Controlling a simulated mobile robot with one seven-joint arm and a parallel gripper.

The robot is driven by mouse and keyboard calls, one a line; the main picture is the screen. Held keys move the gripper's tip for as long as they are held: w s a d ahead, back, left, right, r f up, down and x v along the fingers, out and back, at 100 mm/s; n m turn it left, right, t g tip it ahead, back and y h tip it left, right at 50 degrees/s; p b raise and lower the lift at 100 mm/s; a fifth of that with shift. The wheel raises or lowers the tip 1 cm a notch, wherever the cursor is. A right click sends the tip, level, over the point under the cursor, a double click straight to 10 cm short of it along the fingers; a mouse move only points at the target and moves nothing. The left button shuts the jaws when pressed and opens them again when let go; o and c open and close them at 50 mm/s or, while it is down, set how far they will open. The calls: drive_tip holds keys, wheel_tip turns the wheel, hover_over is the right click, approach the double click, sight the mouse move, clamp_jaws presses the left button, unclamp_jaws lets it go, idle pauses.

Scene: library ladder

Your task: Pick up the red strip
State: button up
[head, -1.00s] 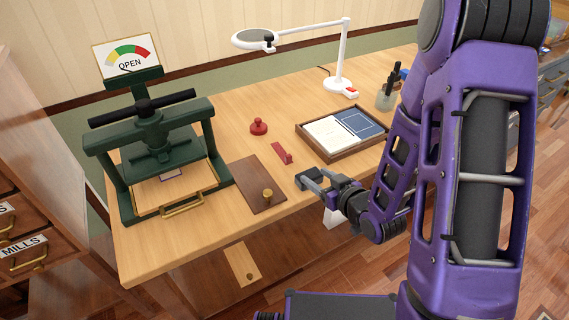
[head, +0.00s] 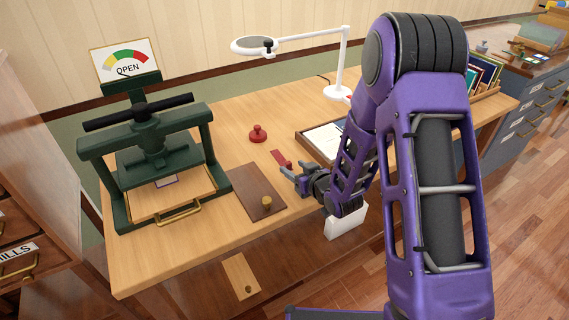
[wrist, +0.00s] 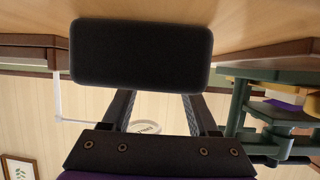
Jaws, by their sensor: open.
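The red strip (head: 280,157) lies on the wooden desk, between the brown board and the shallow tray. My gripper (head: 289,178) is open and empty. It is low over the desk, just on the near side of the strip, with its fingertips close to the strip's near end. I cannot tell whether they touch. In the wrist view, my gripper's dark parts fill the middle and the strip does not show.
A red knobbed stamp (head: 258,134) stands behind the strip. The tray (head: 309,142), partly hidden by my arm, is to the right. A white lamp (head: 343,65) stands behind.

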drive_tip(key=shift+x, duration=1.3)
clamp_jaws()
